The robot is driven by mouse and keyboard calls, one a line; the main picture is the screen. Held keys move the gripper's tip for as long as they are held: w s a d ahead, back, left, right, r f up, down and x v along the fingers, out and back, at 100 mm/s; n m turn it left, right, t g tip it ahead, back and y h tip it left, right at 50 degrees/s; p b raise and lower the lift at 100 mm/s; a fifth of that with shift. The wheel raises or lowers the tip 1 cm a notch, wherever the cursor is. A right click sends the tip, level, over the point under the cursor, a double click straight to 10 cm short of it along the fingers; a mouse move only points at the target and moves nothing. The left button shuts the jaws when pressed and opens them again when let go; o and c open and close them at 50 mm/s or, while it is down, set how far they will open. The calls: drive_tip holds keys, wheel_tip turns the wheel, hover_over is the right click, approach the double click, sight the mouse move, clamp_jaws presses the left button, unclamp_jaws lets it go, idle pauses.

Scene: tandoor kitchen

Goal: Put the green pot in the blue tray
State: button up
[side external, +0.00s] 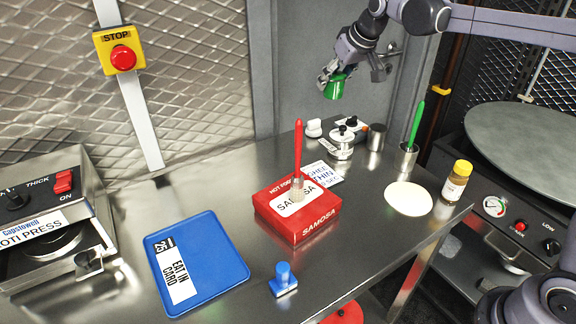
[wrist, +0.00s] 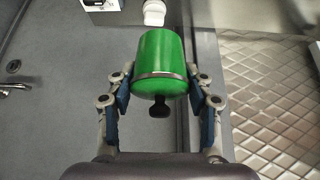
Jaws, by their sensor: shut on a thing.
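The green pot (side external: 336,87) is held in the air above the back of the steel table in the side view. My gripper (side external: 331,78) is shut on it. In the wrist view the green pot (wrist: 160,62) sits between the two fingers (wrist: 160,95), with a metal band and a black knob towards my palm. The blue tray (side external: 222,262) lies flat at the front left of the table, well apart from the pot.
A red samosa box (side external: 318,222) with a red-handled brush (side external: 298,150) stands mid-table, right of the tray. A blue stamp (side external: 284,278) stands at the front. The roti press (side external: 45,215) is at left. Dough (side external: 408,198) and a yellow-capped jar (side external: 457,182) are at right.

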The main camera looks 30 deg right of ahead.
drive_tip(key=s+a+n+y, duration=0.1)
drive_tip(key=s+a+n, duration=0.1)
drive_tip(key=a, duration=0.7)
drive_tip(key=s+a+n+y, duration=0.1)
drive_tip(key=s+a+n, duration=0.1)
drive_tip(key=a, duration=0.8)
drive_tip(key=n+g+y, duration=0.2)
drive_tip(key=n, duration=0.2)
hover_over(193, 258)
wheel_tip(193, 258, down, 12)
drive_tip(key=shift+f, duration=2)
drive_tip(key=shift+f, duration=0.1)
drive_tip(key=o, duration=1.3)
